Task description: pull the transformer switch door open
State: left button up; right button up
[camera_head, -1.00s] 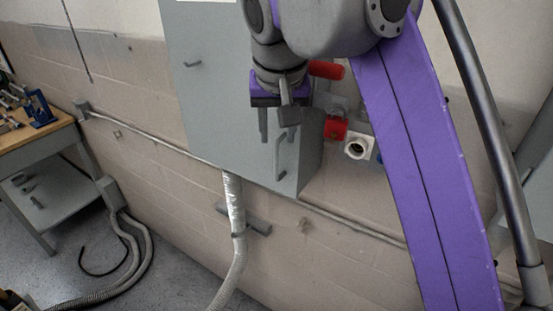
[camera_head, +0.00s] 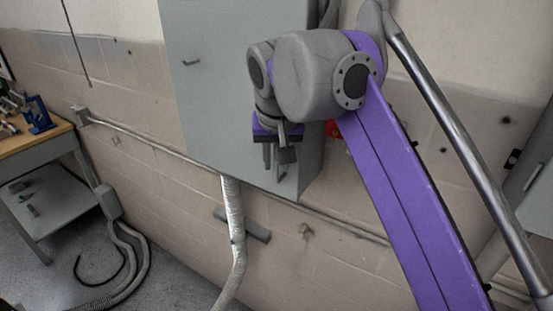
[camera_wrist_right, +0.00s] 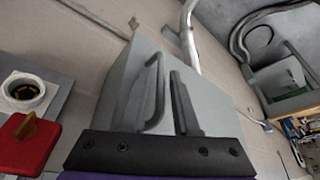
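The grey transformer cabinet (camera_head: 215,110) hangs on the wall, and its front looks flush, with no gap seen. A grey bar handle (camera_head: 284,183) sits at the lower right of the front, mostly hidden behind my right gripper (camera_head: 277,158). In the right wrist view the handle (camera_wrist_right: 155,95) is close in front of the gripper, beside one dark finger (camera_wrist_right: 184,105). The fingers look apart in the head view, and I see no grip on the handle. Whether the handle lies between them is unclear. My left gripper is not in view.
A silver conduit (camera_head: 232,220) drops below the cabinet. A red part (camera_wrist_right: 30,140) and a white round socket (camera_wrist_right: 24,92) are beside it. A workbench (camera_head: 35,145) stands at left.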

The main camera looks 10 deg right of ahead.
grip_shut()
dwell(1.2)
